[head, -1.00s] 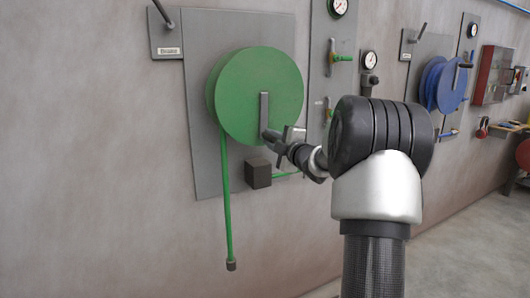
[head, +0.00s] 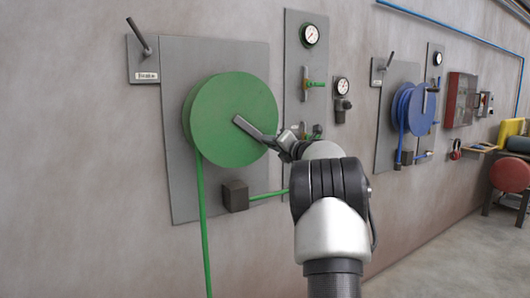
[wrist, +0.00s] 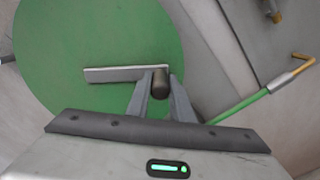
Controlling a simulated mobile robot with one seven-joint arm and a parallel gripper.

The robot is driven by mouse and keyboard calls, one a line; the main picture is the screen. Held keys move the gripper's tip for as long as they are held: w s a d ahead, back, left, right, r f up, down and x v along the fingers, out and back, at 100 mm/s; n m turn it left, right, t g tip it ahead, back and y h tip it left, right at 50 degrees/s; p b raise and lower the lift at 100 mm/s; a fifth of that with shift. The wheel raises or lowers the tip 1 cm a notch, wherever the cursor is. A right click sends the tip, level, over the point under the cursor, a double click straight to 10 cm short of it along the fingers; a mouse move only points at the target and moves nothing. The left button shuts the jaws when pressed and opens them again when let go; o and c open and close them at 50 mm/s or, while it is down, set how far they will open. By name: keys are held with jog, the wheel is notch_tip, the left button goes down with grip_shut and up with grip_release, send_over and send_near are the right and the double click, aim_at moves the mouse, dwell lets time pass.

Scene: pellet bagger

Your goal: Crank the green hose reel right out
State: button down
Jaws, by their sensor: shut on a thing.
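The green hose reel (head: 228,112) is mounted on a grey wall panel, and its disc also fills much of the wrist view (wrist: 60,50). A grey crank arm (head: 250,130) runs from the disc's centre toward the lower right. My gripper (head: 287,145) is at the crank's outer end. In the wrist view its two fingers (wrist: 160,92) are shut on the dark round crank handle (wrist: 160,82). The green hose (head: 204,225) hangs straight down from the reel's left side, and its lower end is outside the head view.
A dark box (head: 235,195) sits under the reel with a green pipe (head: 268,194) running right. Gauges and valves (head: 310,84) stand right of the reel. A blue reel (head: 416,109) and a red cabinet (head: 460,100) are farther along the wall.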

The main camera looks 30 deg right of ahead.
notch_tip(320, 180, up, 8)
jog(key=d+n, duration=0.2)
jog(key=n, duration=0.5)
jog(key=shift+d+f+p, duration=0.25)
jog(key=shift+d+p, duration=0.1)
jog(key=shift+p, duration=0.1)
jog(key=shift+r+n, duration=0.1)
jog(key=shift+n, duration=0.2)
jog(key=c, duration=1.6)
grip_release()
jog(key=shift+o, duration=0.2)
jog(key=shift+s, duration=0.1)
